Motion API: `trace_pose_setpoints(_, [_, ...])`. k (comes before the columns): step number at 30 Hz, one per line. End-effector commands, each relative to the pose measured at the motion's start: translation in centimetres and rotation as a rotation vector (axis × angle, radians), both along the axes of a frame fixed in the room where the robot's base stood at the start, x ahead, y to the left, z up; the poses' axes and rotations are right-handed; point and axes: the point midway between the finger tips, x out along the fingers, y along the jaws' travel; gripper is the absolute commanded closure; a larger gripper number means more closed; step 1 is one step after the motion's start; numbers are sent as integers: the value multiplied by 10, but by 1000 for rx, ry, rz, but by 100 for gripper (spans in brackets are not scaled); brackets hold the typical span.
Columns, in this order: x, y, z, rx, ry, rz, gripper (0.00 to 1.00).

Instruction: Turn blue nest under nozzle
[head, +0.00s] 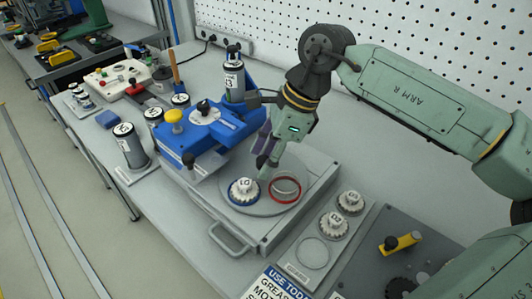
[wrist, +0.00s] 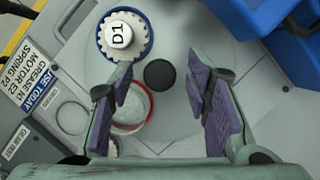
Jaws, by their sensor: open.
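The blue nest (head: 234,199) sits on the front left of the round turntable (head: 262,207) and holds a white gear marked D1 (head: 243,187). In the wrist view the blue nest (wrist: 149,45) is at upper left. The red nest (head: 299,190) is empty, to the right of the blue one; it shows partly behind the left finger in the wrist view (wrist: 150,103). My gripper (wrist: 161,98) is open and empty over the turntable. A black round knob (wrist: 159,74) shows between and beyond its fingers. The blue machine (head: 212,138) stands behind; I cannot make out its nozzle.
A labelled canister (head: 234,76) stands upright on the blue machine, close to my arm. Two gears (head: 333,226) sit on a plate at right, beside an empty ring (head: 312,252). A yellow-handled tool (head: 402,242) lies farther right. More canisters (head: 130,146) stand at left.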

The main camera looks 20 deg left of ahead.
Motion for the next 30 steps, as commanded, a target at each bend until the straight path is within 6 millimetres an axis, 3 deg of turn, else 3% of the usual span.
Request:
trace_pose_setpoints(5, [0,0,0,0,0,0,56])
trace_pose_setpoints(25, [0,0,0,0,0,0,100])
trace_pose_setpoints(30, [0,0,0,0,-1,0,100])
